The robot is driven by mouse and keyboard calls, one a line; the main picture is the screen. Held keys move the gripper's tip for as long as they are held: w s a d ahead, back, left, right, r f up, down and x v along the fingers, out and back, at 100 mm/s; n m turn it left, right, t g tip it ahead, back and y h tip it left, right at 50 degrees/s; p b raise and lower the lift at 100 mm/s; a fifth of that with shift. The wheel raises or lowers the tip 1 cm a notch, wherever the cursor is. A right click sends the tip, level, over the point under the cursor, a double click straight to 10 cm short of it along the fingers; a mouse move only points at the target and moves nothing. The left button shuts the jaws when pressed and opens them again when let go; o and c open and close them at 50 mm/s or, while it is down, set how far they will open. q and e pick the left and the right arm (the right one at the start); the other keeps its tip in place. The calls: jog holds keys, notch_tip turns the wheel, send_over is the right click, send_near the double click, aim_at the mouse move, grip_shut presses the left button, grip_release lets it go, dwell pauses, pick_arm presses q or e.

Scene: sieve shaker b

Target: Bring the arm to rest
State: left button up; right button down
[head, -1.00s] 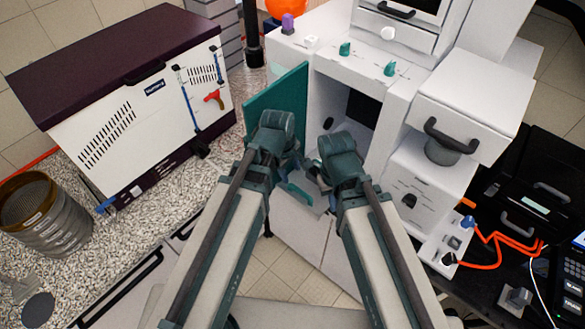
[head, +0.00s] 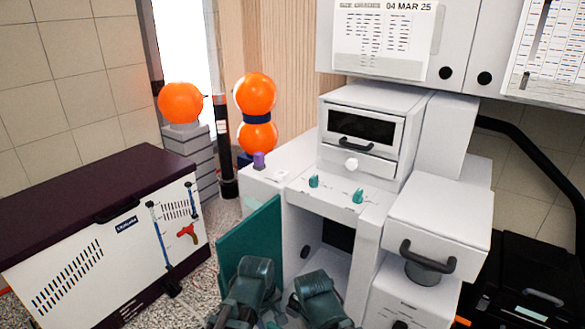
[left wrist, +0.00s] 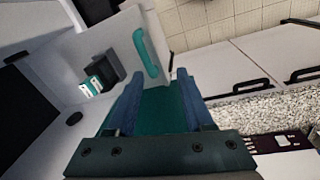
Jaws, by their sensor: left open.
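My left gripper (left wrist: 160,95) is open in the left wrist view, its two blue fingers apart. A dark green panel (left wrist: 160,108) shows between and behind them; I see nothing gripped. A white door or drawer front with a teal handle (left wrist: 147,52) lies beyond the fingertips. In the head view only the dark teal upper parts of my two wrists show at the bottom edge, before the open white cabinet (head: 350,272) and its green door (head: 250,243). The jaws of my right gripper do not show.
A white case with a dark lid (head: 100,265) stands left. Orange balls (head: 181,102) sit behind. A white unit with a black handle (head: 440,215) and black cases (head: 520,275) are right. In the left wrist view, a black box (left wrist: 100,70) sits inside the cabinet.

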pick_arm(q)
jog(key=s+f+m+y+b, duration=0.1)
jog(key=s+f+m+b, duration=0.2)
jog(key=f+m+b, duration=0.3)
jog(key=s+f+m+g+y+b, duration=0.1)
jog(key=s+f+m+b, duration=0.3)
jog(key=f, duration=0.5)
jog(key=m+b, duration=0.2)
jog(key=shift+d+f+g+b, duration=0.15)
jog(key=shift+d+g+b, duration=0.15)
jog(key=shift+d+b, duration=0.1)
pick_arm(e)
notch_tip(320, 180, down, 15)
pick_arm(q)
jog(key=shift+s, duration=0.1)
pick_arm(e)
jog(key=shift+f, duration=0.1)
